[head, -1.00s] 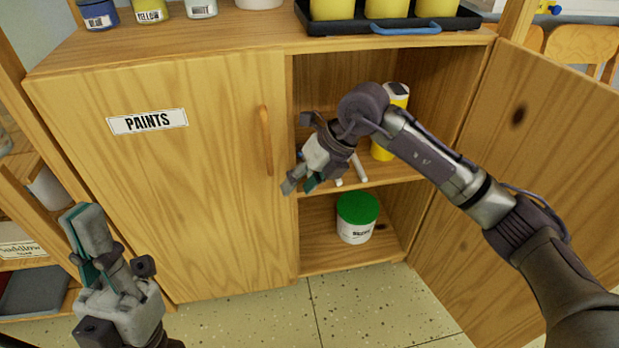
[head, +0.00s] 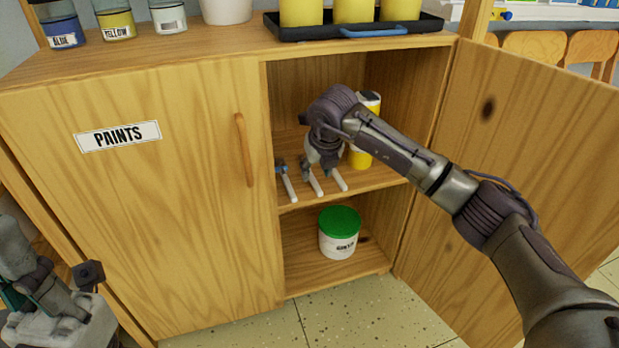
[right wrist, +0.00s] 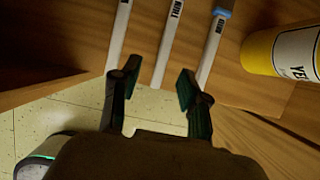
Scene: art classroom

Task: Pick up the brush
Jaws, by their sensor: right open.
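Three brushes with white handles lie side by side on the middle shelf of the open cabinet: a left one (head: 290,188), a middle one (head: 317,184) and a right one (head: 340,180). The right wrist view shows the white handles too, with the middle handle (right wrist: 168,45) just beyond the gap between my fingertips. My right gripper (right wrist: 158,80) is open and empty, close to the handles' near ends. In the head view it is partly hidden behind its own wrist. My left gripper (head: 22,272) is at the left edge, partly cut off, away from the brushes.
A yellow bottle (head: 361,160) stands right of the brushes. A white tub with a green lid (head: 340,222) is on the lower shelf. The cabinet's right door (head: 530,150) is open; the left door (head: 170,190) is shut. Paint jars stand on top.

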